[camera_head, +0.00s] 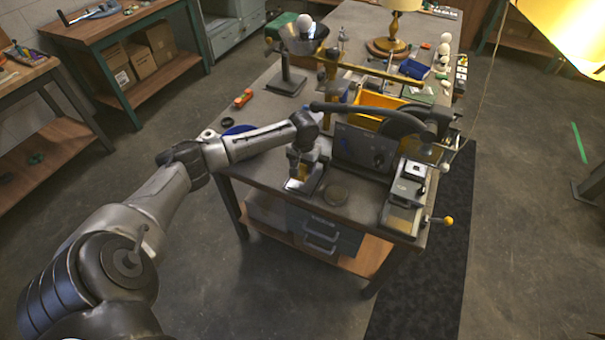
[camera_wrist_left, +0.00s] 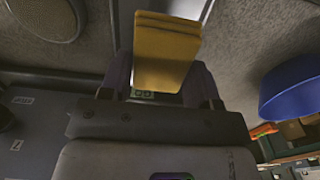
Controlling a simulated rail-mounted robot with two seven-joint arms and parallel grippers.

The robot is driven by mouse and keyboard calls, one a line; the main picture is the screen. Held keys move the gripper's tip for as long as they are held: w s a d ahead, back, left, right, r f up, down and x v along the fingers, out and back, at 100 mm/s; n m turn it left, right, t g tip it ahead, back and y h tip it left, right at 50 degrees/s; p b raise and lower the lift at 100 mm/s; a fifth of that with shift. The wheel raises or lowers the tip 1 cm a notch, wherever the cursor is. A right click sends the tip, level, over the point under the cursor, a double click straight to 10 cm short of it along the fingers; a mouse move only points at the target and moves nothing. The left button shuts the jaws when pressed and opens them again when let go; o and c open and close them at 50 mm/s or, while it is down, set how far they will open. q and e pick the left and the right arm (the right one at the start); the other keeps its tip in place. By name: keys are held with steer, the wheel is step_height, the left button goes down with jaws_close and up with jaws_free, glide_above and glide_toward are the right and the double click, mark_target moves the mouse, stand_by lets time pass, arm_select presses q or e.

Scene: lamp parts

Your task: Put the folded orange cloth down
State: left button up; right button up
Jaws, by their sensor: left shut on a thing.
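The folded orange cloth (camera_wrist_left: 167,55) shows in the left wrist view as a yellow-orange slab with stacked layers along its top edge. My left gripper (camera_head: 302,176) is shut on it. In the head view this gripper points down over the near left part of the workbench (camera_head: 262,178). The cloth is small there and mostly hidden by the gripper. I cannot tell whether the cloth touches the bench top. My right gripper is not in view.
A dark upright panel (camera_head: 364,148) and a boxy device (camera_head: 408,190) stand further right. A blue dish (camera_head: 238,129) and an orange tool (camera_head: 243,98) lie to the left. A yellow bin (camera_head: 377,104) is behind.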

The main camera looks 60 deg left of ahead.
mark_target(302, 166)
arm_select(q)
steer(key=shift+s+a+f+b, duration=0.1)
steer(key=shift+f+b, duration=0.35)
steer(key=shift+f, duration=1.65)
steer(key=shift+f, duration=0.15)
steer(key=o, duration=0.8)
